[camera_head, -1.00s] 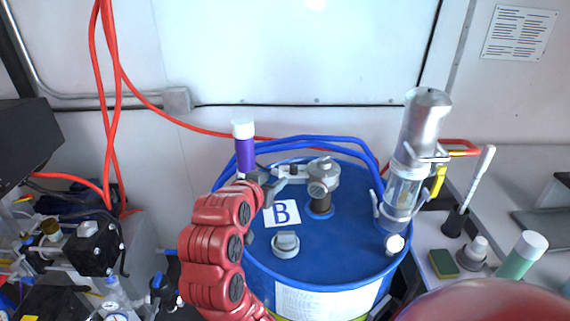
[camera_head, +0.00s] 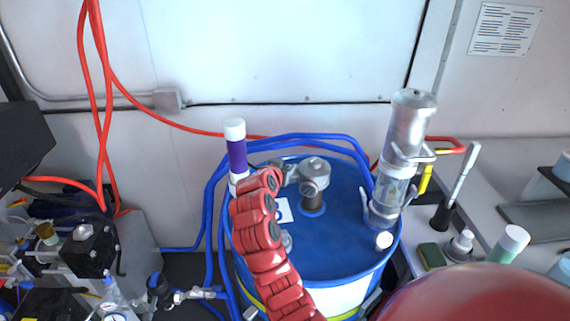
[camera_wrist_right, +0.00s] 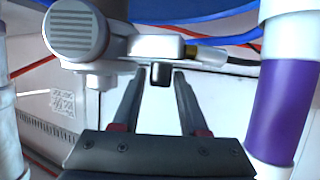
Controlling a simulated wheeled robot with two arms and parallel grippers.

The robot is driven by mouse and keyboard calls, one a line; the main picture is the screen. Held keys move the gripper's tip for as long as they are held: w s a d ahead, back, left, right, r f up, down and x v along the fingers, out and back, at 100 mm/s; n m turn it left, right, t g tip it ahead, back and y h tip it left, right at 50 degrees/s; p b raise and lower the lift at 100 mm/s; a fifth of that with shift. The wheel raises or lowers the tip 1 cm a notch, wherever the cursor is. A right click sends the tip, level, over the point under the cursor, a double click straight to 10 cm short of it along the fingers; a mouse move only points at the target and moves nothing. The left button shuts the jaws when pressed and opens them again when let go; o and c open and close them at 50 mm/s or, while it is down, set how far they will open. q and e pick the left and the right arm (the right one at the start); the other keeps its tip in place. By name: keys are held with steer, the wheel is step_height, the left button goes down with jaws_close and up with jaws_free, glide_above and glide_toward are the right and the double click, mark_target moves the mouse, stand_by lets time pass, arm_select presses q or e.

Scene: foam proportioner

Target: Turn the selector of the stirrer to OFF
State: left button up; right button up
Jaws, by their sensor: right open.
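The stirrer (camera_head: 314,176) is a grey motor head standing on top of the blue drum (camera_head: 345,240). In the right wrist view its ribbed round cap (camera_wrist_right: 76,32) is at the upper left, with a pale box (camera_wrist_right: 155,47) reaching right from it. A small black knob, apparently the selector (camera_wrist_right: 161,74), shows at the box's lower edge. My right gripper (camera_wrist_right: 160,80) is open, its two dark fingers on either side of the knob in the picture. I cannot tell whether they touch it. In the head view my red right arm mostly hides the gripper and the box. My left gripper is not in view.
A purple-banded white tube (camera_head: 237,155) stands left of the stirrer and shows close on the right in the wrist view (camera_wrist_right: 283,95). A tall metal cylinder (camera_head: 405,140) stands on the drum's right side. Blue hoses (camera_head: 318,138) loop behind the drum.

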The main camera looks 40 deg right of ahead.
jaws_close()
stand_by(0.5)
steer(key=n+t+y, duration=0.2)
steer(key=n+t, duration=0.1)
steer(key=shift+d+y, duration=0.2)
steer(key=shift+y, duration=0.2)
steer(key=shift+f+n+t+y+b, duration=0.1)
steer(key=shift+n+t+y+b, duration=0.55)
steer(key=shift+n+y, duration=0.35)
steer(key=n+y+b, duration=0.2)
steer(key=y+b, duration=0.1)
steer(key=b, duration=0.1)
steer(key=n+t+y+b, duration=0.1)
steer(key=n+y+b, duration=0.2)
steer(key=shift+f+n+b, duration=0.2)
steer(key=shift+n+b, duration=0.1)
steer(key=shift+b, duration=0.05)
steer(key=shift+a+r+n+y+b, duration=0.15)
steer(key=shift+r+n+y+b, duration=0.05)
steer(key=shift+n+y+b, duration=0.65)
